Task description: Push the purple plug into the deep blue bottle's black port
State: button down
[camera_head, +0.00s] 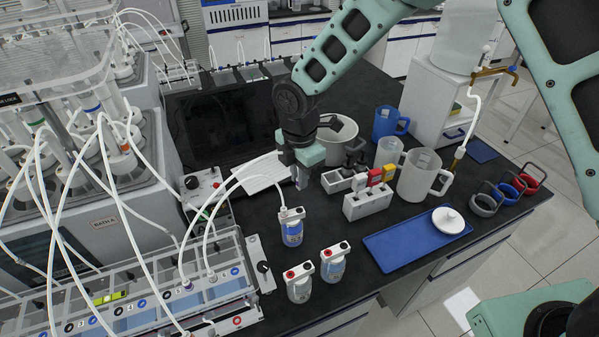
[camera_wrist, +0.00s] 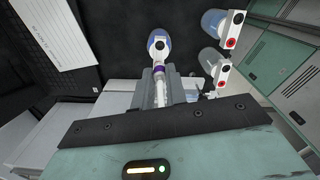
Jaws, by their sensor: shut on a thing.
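The deep blue bottle (camera_head: 292,233) stands upright on the dark bench, with a white cap; its black port (camera_wrist: 160,44) shows as a dark round spot in the wrist view. My gripper (camera_head: 301,180) is above and behind this bottle, pointing down. In the wrist view my gripper (camera_wrist: 159,84) is shut on a white tube end with the purple plug (camera_wrist: 158,69), whose purple band shows at the fingertips. The plug's tip lies close to the cap in that view; I cannot tell whether it touches. In the head view the fingers hide the plug.
Two paler bottles (camera_head: 299,283) (camera_head: 333,262) with red and black ports stand in front. A tube rack (camera_head: 215,290) is at left. A grey block with coloured items (camera_head: 367,203), jugs (camera_head: 421,175) and a blue tray (camera_head: 415,240) are at right. White tubes arch across from the left.

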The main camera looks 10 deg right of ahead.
jog(key=shift+f+b, duration=2.1)
jog(key=shift+f, duration=1.35)
jog(key=shift+f+b, duration=0.6)
jog(key=shift+f, duration=0.55)
dwell(0.4)
jog(key=c, duration=1.3)
grip_release()
jog(key=shift+c, duration=0.2)
jog(key=shift+r, duration=0.1)
notch_tip(320, 180, up, 17)
jog(key=b, duration=0.3)
jog(key=shift+r+b, duration=0.15)
jog(key=shift+b, duration=0.2)
jog(key=s+d+f+m, duration=0.1)
jog(key=s+d+m, duration=0.1)
jog(key=s+m, duration=0.3)
jog(key=s+d+f+m+b, duration=0.1)
jog(key=s+m, duration=0.5)
jog(key=s, duration=0.7)
jog(key=s+d+f+m+b, duration=0.1)
jog(key=s+d+m, duration=0.3)
jog(key=s, duration=0.5)
jog(key=shift+d+f+m+y, duration=0.3)
jog(key=shift+d+f+m, duration=0.1)
jog(key=shift+f+m, duration=0.35)
